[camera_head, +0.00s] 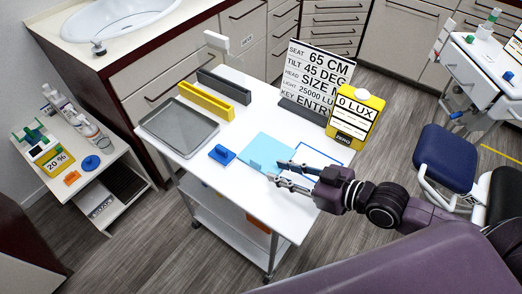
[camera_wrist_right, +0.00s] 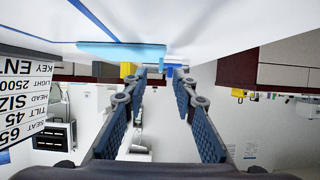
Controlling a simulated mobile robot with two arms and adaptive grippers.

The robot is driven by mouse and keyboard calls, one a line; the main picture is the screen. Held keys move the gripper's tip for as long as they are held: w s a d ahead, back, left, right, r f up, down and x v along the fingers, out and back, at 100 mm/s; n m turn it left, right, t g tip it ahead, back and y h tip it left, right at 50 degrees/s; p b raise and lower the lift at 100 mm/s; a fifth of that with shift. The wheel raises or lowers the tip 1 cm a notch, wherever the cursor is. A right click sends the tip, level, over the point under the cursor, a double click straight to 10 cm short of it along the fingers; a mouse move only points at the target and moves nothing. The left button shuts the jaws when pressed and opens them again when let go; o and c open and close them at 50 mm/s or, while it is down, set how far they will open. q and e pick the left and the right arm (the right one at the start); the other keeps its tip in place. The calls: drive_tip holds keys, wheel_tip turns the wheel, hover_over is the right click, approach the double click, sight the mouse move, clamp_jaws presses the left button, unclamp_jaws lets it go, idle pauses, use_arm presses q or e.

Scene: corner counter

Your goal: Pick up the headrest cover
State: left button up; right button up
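The headrest cover (camera_head: 268,148) is a flat light-blue piece lying on the white cart top, right of the middle. A raised light-blue tab (camera_head: 255,165) shows at its near edge. In the right wrist view the light-blue cover (camera_wrist_right: 115,49) shows edge-on just beyond the fingertips. My right gripper (camera_head: 275,172) is at the cover's near right edge, low over the cart top. Its two fingers are apart, with nothing visibly held between them; the wrist view also shows the open fingers (camera_wrist_right: 157,78). I cannot tell whether they touch the cover. My left gripper is not in view.
The cart top (camera_head: 215,170) also holds a grey tray (camera_head: 180,128), yellow and dark holders (camera_head: 207,101), a blue clip-like object (camera_head: 222,154), a sign board (camera_head: 318,75) and a yellow light meter (camera_head: 354,118). A blue stool (camera_head: 446,157) stands at right. The cart's front strip is clear.

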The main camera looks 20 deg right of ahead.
sight(261, 165)
drive_tip(key=shift+w+a+f, duration=0.1)
drive_tip(key=shift+w+a, duration=0.2)
drive_tip(key=shift+w, duration=0.1)
drive_tip(key=x, duration=0.4)
drive_tip(key=shift+w+a+r+p, duration=0.1)
drive_tip(key=shift+a+r+p, duration=0.05)
drive_tip(key=shift+r+p, duration=0.2)
drive_tip(key=shift+w+a+f, duration=0.3)
drive_tip(key=shift+w, duration=0.05)
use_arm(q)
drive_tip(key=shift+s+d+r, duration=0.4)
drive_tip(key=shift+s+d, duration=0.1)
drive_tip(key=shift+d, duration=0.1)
use_arm(e)
clamp_jaws()
